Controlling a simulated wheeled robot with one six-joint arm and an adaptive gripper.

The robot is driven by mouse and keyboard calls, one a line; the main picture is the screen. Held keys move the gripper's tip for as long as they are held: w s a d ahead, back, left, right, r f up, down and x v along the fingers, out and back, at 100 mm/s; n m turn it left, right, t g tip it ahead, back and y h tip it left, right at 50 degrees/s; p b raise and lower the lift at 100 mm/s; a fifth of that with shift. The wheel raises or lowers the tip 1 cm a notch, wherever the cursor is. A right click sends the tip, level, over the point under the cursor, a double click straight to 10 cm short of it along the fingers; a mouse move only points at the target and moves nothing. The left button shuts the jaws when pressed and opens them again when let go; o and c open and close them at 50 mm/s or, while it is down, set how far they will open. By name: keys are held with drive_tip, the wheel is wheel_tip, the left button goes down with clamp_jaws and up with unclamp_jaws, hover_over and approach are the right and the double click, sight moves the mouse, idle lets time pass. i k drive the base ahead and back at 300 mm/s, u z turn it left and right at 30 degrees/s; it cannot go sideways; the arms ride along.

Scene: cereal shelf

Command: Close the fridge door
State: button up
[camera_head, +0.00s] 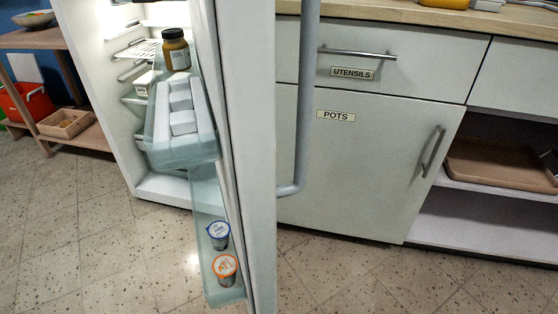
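The white fridge door (258,150) stands wide open in the head view, swung out toward me and seen nearly edge-on. Its long grey handle (304,100) is on the right, outer side. The door's inner shelves hold a brown jar (176,50), white blocks or cartons (182,105) and two small cups, one with a blue lid (219,232) and one with an orange lid (225,268). The lit fridge interior (128,90) shows to the left of the door. My gripper is not in view.
White cabinets with a UTENSILS drawer (352,73) and a POTS door (360,160) stand right of the fridge door. An open shelf holds a brown tray (500,165). A wooden rack (85,137) is at left. Visible tiled floor (90,230) is clear.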

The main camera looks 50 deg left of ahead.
sight(228, 113)
drive_tip(key=i, duration=1)
drive_tip(key=u, duration=1.75)
drive_tip(key=k, duration=0.75)
drive_tip(key=u, duration=1.15)
